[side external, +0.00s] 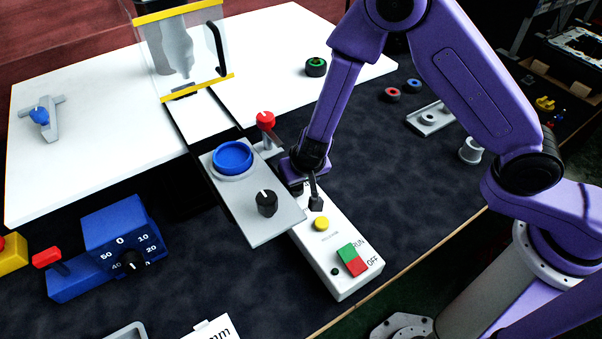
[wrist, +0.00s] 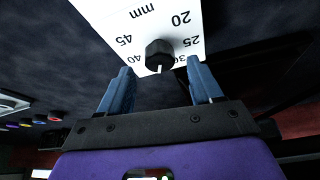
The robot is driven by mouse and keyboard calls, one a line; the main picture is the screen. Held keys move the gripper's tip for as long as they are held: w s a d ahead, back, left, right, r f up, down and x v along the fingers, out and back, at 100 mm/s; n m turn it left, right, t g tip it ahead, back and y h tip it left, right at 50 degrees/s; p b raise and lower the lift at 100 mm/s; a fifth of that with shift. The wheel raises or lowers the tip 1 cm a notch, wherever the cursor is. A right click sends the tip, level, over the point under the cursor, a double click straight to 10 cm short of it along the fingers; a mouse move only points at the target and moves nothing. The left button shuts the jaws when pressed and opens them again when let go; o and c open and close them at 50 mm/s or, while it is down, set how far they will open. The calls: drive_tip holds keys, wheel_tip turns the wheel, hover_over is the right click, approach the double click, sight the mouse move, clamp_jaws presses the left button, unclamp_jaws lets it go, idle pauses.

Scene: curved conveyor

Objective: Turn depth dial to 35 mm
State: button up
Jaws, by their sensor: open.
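In the wrist view, the depth dial is a black knob (wrist: 159,52) on a white panel (wrist: 110,12) marked mm, with 20, 25, 30, 40 and 45 visible. Its white pointer faces down in the picture, between 30 and 40; no 35 label is readable. My gripper (wrist: 160,80) is open, its two blue fingers apart below the knob, one on each side in the picture. I cannot tell whether they touch it. In the side view, my gripper (side external: 312,185) is partly hidden near a white control box. A white panel (side external: 205,331) marked mm is cut off at the bottom edge.
The white box (side external: 345,285) carries a yellow button and a red-green RUN/OFF switch. A grey plate (side external: 280,231) holds a blue cup and black knob beside it. A blue box (side external: 110,235) with a numbered dial stands at left.

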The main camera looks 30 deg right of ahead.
drive_tip(key=shift+v, duration=2.5)
drive_tip(key=shift+s, duration=0.1)
drive_tip(key=s+r+n+g+y, duration=0.5)
drive_tip(key=s+r+n, duration=0.4)
drive_tip(key=s, duration=0.6)
drive_tip(key=s+d+r+n+h, duration=0.2)
drive_tip(key=s+d, duration=0.3)
drive_tip(key=d, duration=0.5)
drive_tip(key=s+d+r+n+h, duration=0.1)
drive_tip(key=s+d+r+n, duration=0.2)
drive_tip(key=d, duration=0.7)
drive_tip(key=s+r, duration=0.2)
drive_tip(key=shift+s+n+t+h, duration=0.25)
drive_tip(key=shift+n+t+h, duration=0.05)
drive_tip(key=shift+t+h, duration=0.1)
